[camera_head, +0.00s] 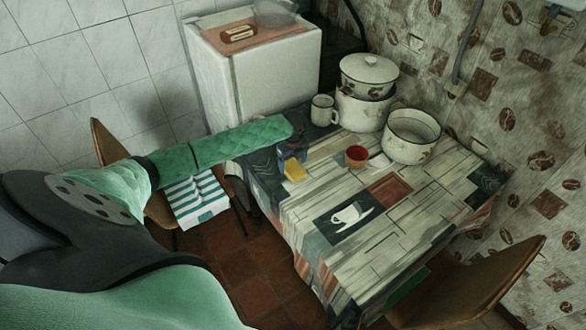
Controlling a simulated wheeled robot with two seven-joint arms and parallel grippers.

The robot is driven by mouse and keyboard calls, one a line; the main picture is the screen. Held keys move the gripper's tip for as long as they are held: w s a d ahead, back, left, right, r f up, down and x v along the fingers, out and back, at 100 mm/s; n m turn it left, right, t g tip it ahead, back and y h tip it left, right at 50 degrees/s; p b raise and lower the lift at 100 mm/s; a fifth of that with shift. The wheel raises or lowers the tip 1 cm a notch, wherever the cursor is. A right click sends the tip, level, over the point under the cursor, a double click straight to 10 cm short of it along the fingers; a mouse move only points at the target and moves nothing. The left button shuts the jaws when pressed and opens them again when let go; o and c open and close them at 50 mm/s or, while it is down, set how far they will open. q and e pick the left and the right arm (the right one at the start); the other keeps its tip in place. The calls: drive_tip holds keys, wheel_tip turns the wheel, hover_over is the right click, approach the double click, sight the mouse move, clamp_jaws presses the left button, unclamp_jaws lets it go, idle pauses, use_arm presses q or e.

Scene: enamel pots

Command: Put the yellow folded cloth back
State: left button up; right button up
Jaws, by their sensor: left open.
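The small yellow folded cloth (295,171) lies on the patterned tablecloth near the table's left edge. My left arm, in a green sleeve, reaches in from the left. My left gripper (293,154) is small and dark at the arm's end, just behind the yellow cloth in the picture. Its jaws are open; whether a fingertip touches the cloth cannot be told. My right gripper is not in view.
On the table (400,225) stand a red cup (356,157), an enamel mug (323,112), an open pot (411,138) and a stacked lidded pot (367,78). A white fridge (262,78) stands behind. A striped cloth (197,200) lies on the left chair. The table's front is clear.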

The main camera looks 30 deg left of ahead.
sight(293, 168)
use_arm(q)
wheel_tip(293, 168, up, 9)
drive_tip(key=b, duration=0.2)
drive_tip(key=shift+b, duration=0.3)
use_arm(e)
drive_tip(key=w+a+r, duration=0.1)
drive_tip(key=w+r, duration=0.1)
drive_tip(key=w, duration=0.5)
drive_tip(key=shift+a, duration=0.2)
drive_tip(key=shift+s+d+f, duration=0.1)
